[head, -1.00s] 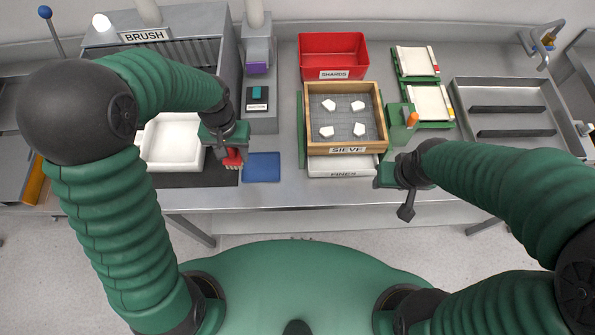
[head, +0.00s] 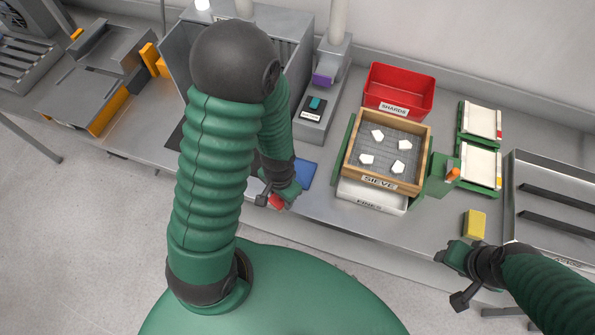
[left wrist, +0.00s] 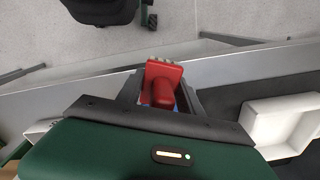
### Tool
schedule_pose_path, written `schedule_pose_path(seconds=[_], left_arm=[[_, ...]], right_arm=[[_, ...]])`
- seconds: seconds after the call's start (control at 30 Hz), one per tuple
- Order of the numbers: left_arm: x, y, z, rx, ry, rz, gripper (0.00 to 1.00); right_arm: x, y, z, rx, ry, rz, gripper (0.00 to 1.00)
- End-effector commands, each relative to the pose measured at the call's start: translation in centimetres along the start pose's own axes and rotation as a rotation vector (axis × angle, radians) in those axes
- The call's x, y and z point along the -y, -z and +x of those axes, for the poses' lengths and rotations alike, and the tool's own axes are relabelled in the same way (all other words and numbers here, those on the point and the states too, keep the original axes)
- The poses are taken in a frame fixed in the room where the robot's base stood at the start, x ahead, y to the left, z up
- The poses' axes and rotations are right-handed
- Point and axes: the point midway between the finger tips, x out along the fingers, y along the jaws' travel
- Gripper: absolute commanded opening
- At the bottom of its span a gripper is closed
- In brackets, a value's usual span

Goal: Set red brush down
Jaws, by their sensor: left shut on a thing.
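The red brush (head: 276,202) is in my left gripper (head: 270,194), in front of the blue mat (head: 308,174) by the table's front edge. In the left wrist view the red brush (left wrist: 163,82) sits between both fingers, its pale bristles at the far end; a little blue shows behind it. The gap between brush and table cannot be told. My left forearm hides part of the mat and the area behind it. My right gripper (head: 452,256) is at the front right, apart from the brush; its jaw opening is unclear.
The wooden sieve (head: 428,150) with white pieces stands over the white fines tray (head: 372,196), right of the mat. Behind it is the red shards bin (head: 399,90). A yellow block (head: 474,223) lies near my right gripper. A white tray (left wrist: 285,125) shows in the left wrist view.

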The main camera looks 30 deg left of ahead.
Motion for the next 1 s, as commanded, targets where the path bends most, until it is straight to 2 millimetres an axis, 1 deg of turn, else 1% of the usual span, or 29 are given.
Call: schedule_pose_path(seconds=[0.03,0.17,0.33,0.4,0.47,0.57,0.7,0.77,1.0], left_arm=[[0.5,1.2,-0.2,0.002,-0.001,-0.002,0.0],[1.8,4.2,0.1,0.003,-0.001,-0.002,0.0],[3.6,8.6,0.6,0.002,-0.001,-0.002,0.0],[4.2,10.2,0.8,0.003,-0.002,-0.002,0.0],[4.6,11.1,1.0,0.003,-0.001,-0.002,0.0],[4.8,11.7,1.6,0.006,-0.003,-0.001,0.0],[4.7,11.7,3.9,0.008,-0.002,-0.001,0.0],[4.7,11.7,4.5,0.006,-0.001,-0.002,0.0],[4.8,11.8,4.8,0.003,-0.001,-0.002,0.0]], right_arm=[[0.0,0.2,-0.9,0.0,0.0,0.0,0.45],[0.0,0.5,-1.7,-0.003,0.0,0.0,0.45],[0.0,0.8,-2.9,-0.003,0.0,0.0,0.45],[0.0,0.8,-3.2,-0.003,0.0,0.0,0.45],[0.0,0.9,-3.4,-0.003,0.0,0.0,0.45],[0.0,0.9,-3.6,-0.002,0.0,0.0,0.45],[0.0,1.1,-4.5,-0.002,0.0,0.0,0.45],[0.0,1.1,-4.5,-0.002,0.0,0.0,0.45],[0.0,1.1,-4.3,-0.002,0.0,0.0,0.45]])
